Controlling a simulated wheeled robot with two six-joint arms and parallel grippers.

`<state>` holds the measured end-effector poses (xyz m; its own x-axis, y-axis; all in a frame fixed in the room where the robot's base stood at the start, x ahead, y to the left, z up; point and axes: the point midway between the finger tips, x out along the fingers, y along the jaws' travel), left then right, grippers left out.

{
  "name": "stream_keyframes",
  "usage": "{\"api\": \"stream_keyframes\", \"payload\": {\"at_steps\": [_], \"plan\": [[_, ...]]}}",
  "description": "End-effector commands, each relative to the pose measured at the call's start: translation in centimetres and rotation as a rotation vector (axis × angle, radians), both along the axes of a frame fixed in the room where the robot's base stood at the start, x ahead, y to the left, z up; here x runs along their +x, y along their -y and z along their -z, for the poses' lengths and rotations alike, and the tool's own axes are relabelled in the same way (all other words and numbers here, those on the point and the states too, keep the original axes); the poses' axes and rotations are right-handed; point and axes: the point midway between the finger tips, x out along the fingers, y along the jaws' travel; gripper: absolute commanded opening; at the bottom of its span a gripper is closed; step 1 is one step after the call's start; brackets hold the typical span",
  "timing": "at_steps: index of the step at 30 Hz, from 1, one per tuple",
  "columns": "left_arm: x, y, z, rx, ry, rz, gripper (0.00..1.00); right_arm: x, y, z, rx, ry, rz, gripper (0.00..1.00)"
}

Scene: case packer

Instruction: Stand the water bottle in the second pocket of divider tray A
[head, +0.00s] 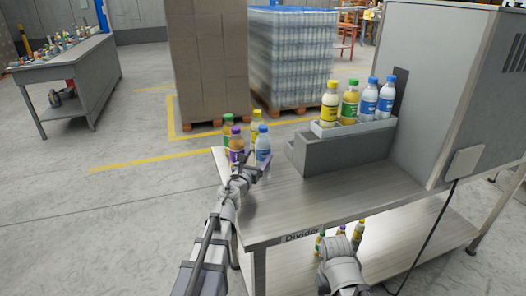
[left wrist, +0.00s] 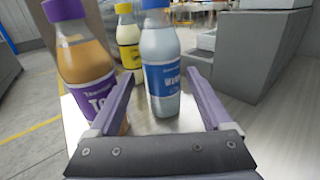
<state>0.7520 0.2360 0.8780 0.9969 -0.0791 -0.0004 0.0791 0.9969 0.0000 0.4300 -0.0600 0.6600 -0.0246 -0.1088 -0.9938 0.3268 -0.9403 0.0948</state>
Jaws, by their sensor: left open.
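The water bottle (head: 263,146), clear with a blue cap and blue label, stands upright on the steel table. In the left wrist view the water bottle (left wrist: 161,62) shows between the two fingers of my left gripper (left wrist: 166,80), nearer the right one in height of view, with gaps on both sides. My left gripper (head: 257,166) is open and low at the table's left end. A light grey tray (head: 352,128) on a grey stand holds a row of upright bottles: yellow, green and two blue-capped. Whether it is tray A cannot be read. My right gripper is out of view.
A purple-capped orange bottle (left wrist: 85,68) stands close outside the left finger. A yellow-capped bottle (left wrist: 128,40) and a green-capped bottle (head: 229,124) stand nearby. The grey stand (head: 335,155) and a large machine cabinet (head: 437,90) occupy the right. The table front (head: 300,205) is clear.

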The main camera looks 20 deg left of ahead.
Motion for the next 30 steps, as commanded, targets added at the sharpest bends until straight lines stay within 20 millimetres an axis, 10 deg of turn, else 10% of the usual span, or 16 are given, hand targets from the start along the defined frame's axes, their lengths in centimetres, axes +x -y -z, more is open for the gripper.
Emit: {"api": "stream_keyframes", "payload": {"at_steps": [21, 30], "plan": [[5.0, 0.6, 0.0, 0.000, 0.002, 0.000, 0.83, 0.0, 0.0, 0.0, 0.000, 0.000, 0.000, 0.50], [5.0, 0.6, 0.0, 0.000, 0.002, 0.000, 0.51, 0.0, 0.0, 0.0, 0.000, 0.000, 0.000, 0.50]]}}
